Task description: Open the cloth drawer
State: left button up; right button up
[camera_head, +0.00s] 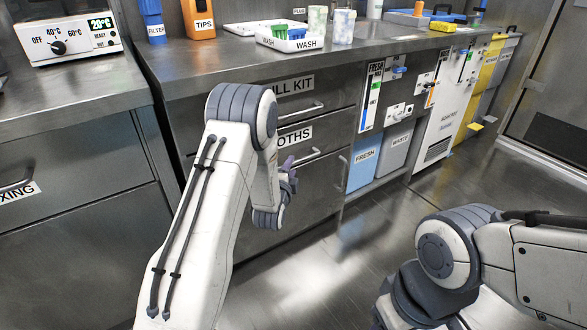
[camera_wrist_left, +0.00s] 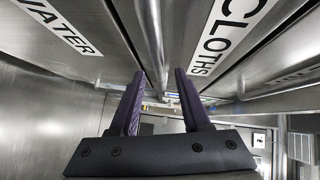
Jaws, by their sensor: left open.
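The cloths drawer (camera_head: 327,143) is a grey steel front below the spill kit drawer and looks shut, flush with its neighbours. My left arm hides part of its label, which shows in full in the left wrist view (camera_wrist_left: 228,35). Its bar handle (camera_head: 311,157) runs across the front. My left gripper (camera_head: 288,170) is at the left part of this handle. In the left wrist view the open fingers (camera_wrist_left: 160,98) stand on either side of a metal bar (camera_wrist_left: 150,40); I cannot tell whether they touch it. My right gripper is out of view.
The spill kit drawer handle (camera_head: 302,112) is just above. Blue fresh (camera_head: 362,168) and grey waste (camera_head: 394,152) bins stand to the right. A front labelled water (camera_wrist_left: 58,22) borders the cloths drawer. The floor (camera_head: 325,265) before the drawers is clear.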

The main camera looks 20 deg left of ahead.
pick_arm(q)
jog(key=shift+w+a+f+b, duration=0.15)
jog(key=shift+w+b, duration=0.1)
jog(key=shift+w, duration=0.65)
jog(key=shift+w+a+f+b, duration=0.1)
jog(key=shift+w+b, duration=0.1)
jog(key=shift+w, duration=0.7)
grip_shut()
